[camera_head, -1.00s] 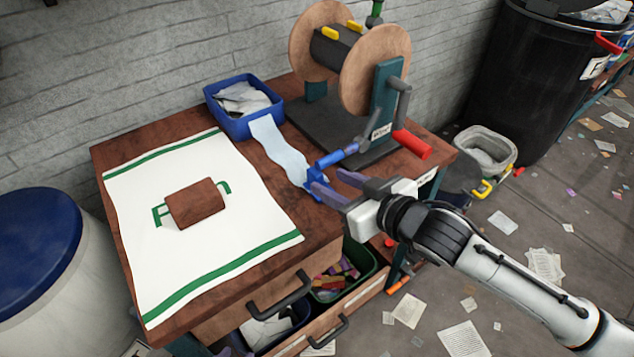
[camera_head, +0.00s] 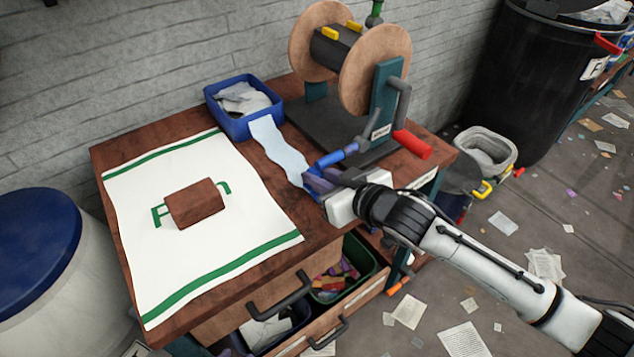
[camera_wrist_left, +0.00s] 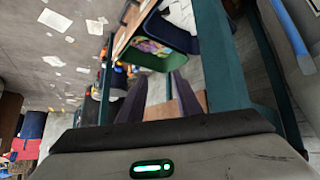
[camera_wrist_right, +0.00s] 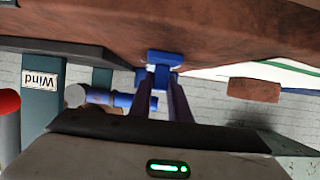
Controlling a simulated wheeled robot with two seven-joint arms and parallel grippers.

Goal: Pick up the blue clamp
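The blue clamp (camera_head: 308,188) sits at the table's right front edge, by the lower end of the pale strip; my right gripper covers much of it in the head view. In the right wrist view the clamp's blue body (camera_wrist_right: 164,59) shows at the fingertips, with a blue part between them. My right gripper (camera_head: 326,180) reaches in from the right, and its fingers are close together on the clamp. In the left wrist view my left gripper (camera_wrist_left: 159,75) is open and empty, away from the clamp; it is outside the head view.
A winder with wooden discs (camera_head: 375,70) and a red-handled crank (camera_head: 412,144) stands just behind the clamp. A blue bin (camera_head: 243,108) of paper is at the back. A white towel (camera_head: 255,222) with a brown block (camera_head: 195,204) covers the left. Open drawers (camera_head: 318,318) jut out in front.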

